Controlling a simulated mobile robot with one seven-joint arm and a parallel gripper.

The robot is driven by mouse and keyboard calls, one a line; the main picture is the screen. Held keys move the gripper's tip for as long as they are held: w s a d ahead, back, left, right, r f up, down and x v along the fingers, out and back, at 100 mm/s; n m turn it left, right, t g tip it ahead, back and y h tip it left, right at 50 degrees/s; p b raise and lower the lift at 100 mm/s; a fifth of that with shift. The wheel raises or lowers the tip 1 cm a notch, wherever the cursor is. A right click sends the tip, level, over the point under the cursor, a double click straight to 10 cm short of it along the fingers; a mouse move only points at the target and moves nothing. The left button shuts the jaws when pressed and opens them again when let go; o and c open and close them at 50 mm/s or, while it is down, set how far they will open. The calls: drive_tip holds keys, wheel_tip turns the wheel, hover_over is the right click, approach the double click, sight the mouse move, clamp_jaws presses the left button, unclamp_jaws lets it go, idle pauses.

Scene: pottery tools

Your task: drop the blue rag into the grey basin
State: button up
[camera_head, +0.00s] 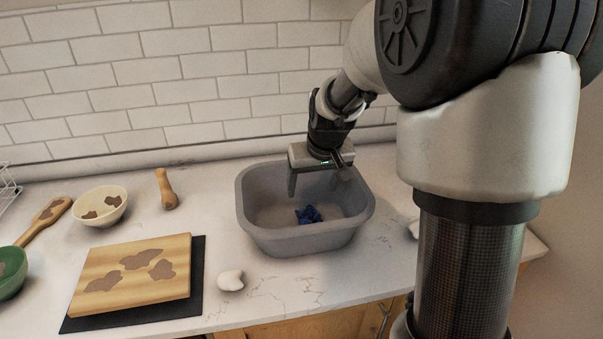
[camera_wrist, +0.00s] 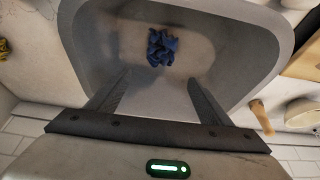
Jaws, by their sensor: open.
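The blue rag (camera_head: 308,214) lies crumpled on the floor of the grey basin (camera_head: 252,222), and it also shows in the wrist view (camera_wrist: 162,47). The basin stands on the counter, and its wall curves around the rag in the wrist view (camera_wrist: 262,62). My gripper (camera_head: 315,183) is above the far part of the basin with its fingers pointing down. In the wrist view its two fingers (camera_wrist: 155,92) are wide apart with nothing between them. The rag is apart from both fingers.
A wooden board (camera_head: 140,252) with brown patches lies on a dark mat (camera_head: 197,262) left of the basin. A white lump (camera_head: 230,280) sits in front of the basin. A cream bowl (camera_head: 100,206), a green bowl (camera_head: 12,270) and a wooden tool (camera_head: 166,188) stand further left.

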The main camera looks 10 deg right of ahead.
drive_tip(key=p+v, duration=0.1)
drive_tip(key=v, duration=1.6)
drive_tip(key=shift+r, duration=0.25)
drive_tip(key=s+a+r+t+p, duration=0.1)
drive_tip(key=s+p, duration=0.5)
drive_tip(key=s, duration=1.3)
drive_tip(key=shift+s+a+r, duration=0.35)
drive_tip(key=shift+a+r, duration=0.35)
drive_tip(key=shift+r, duration=0.05)
